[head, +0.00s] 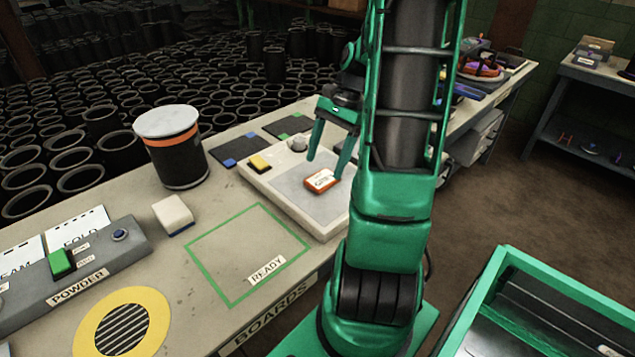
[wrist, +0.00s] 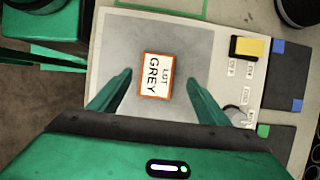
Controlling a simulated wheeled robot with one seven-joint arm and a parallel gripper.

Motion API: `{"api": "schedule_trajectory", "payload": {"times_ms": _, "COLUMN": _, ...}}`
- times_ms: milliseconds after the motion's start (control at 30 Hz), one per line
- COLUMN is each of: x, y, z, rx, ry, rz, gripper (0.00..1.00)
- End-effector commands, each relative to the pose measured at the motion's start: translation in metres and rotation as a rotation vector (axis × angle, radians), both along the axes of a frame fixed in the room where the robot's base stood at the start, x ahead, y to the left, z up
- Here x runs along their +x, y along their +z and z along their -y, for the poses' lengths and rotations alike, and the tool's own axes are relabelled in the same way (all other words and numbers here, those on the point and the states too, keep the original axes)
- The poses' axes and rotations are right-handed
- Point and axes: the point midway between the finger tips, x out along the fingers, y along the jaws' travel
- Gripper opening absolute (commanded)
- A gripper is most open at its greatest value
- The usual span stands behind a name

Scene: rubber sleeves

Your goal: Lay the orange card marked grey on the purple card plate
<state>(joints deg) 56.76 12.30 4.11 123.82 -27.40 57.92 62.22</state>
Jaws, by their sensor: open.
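The orange card marked grey (head: 321,182) lies flat, label up, on the grey pad (head: 334,212) of a white device. In the wrist view my gripper (wrist: 160,75) has one finger on each side of the card, with gaps between. I cannot make out a purple card plate in either view; my arm hides part of the bench.
The device carries a yellow button (head: 260,162) and a knob (head: 298,143). Dark boards (head: 235,150) lie behind it. A black canister (head: 172,145) and a white block (head: 173,214) stand left. The green-outlined READY area (head: 245,250) is clear. A green-framed cart (head: 500,260) is at right.

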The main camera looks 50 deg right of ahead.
Motion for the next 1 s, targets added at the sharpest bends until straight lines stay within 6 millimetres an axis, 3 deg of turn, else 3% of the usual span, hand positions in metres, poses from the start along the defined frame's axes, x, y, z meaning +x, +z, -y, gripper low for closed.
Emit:
{"api": "schedule_trajectory", "payload": {"times_ms": 300, "x": -0.003, "y": -0.033, "z": -0.017, "rx": 0.001, "ry": 0.000, "rz": -0.001, "gripper": 0.70}}
{"api": "schedule_trajectory", "payload": {"times_ms": 833, "x": -0.003, "y": -0.036, "z": -0.017, "rx": 0.000, "ry": 0.000, "rz": 0.000, "gripper": 0.70}}
{"api": "schedule_trajectory", "payload": {"times_ms": 1000, "x": -0.003, "y": -0.036, "z": -0.017, "rx": 0.000, "ry": 0.000, "rz": 0.000, "gripper": 0.30}}
